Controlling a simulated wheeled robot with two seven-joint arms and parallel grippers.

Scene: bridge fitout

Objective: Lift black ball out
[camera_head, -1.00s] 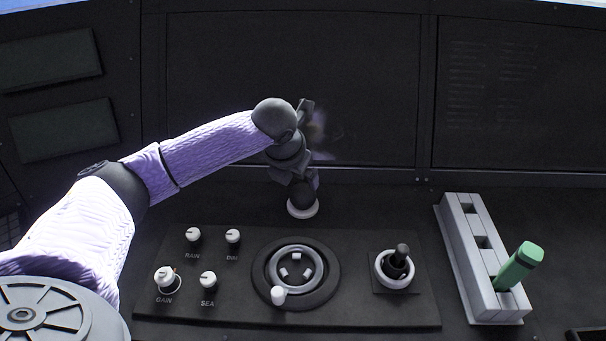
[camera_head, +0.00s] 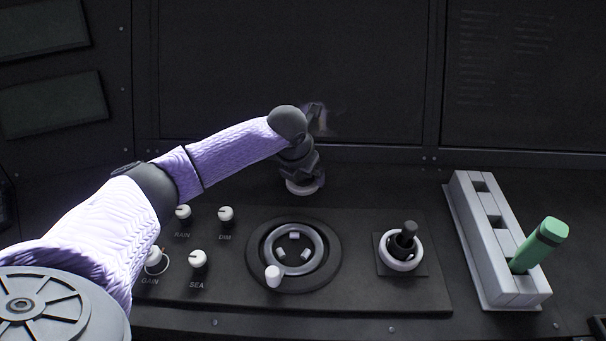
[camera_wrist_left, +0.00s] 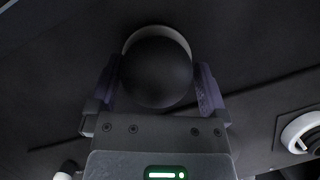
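The black ball (camera_wrist_left: 157,72) shows large in the left wrist view, between the two fingers of my left gripper (camera_wrist_left: 158,88). A pale ring-shaped holder (camera_wrist_left: 135,38) shows behind the ball's upper edge. The fingers flank the ball on both sides; whether they press on it is unclear. In the head view my left gripper (camera_head: 303,170) points down over the white ring holder (camera_head: 318,187) behind the control panel, and it hides the ball there. My right gripper is not in view.
The control panel (camera_head: 350,290) carries small white knobs (camera_head: 198,258), a round dial (camera_head: 325,255) and a black stick in a white ring (camera_head: 400,259). At right, a grey slotted block (camera_head: 475,235) holds a green handle (camera_head: 540,245). A dark upright wall stands close behind.

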